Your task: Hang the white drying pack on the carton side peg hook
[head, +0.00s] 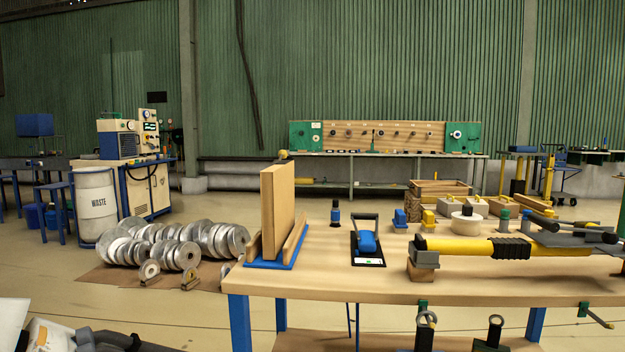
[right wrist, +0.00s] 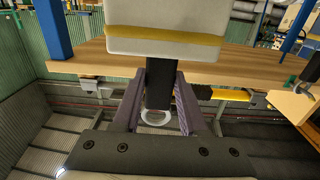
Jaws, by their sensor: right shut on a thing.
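In the right wrist view, the white drying pack (right wrist: 165,42) has a yellow band across it. A black strap (right wrist: 158,88) joins it to a pale ring (right wrist: 156,118). My right gripper (right wrist: 160,78) is shut on the strap, and the ring shows between its fingers. In the head view, green peg hooks (head: 423,303) line the table's front edge. Two dark tabs with metal rings (head: 427,318) (head: 495,321) show below the edge. A hook at the far right (head: 590,314) looks bare. I cannot tell which hook is the carton side one. My left gripper (head: 110,341) is partly cut off at lower left.
The wooden table (head: 330,285) holds an upright board (head: 277,212), a blue tool (head: 366,242) and a long yellow tool (head: 465,247) near its front edge. In the right wrist view, the table edge (right wrist: 90,62) and blue legs (right wrist: 50,30) are close to the pack.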

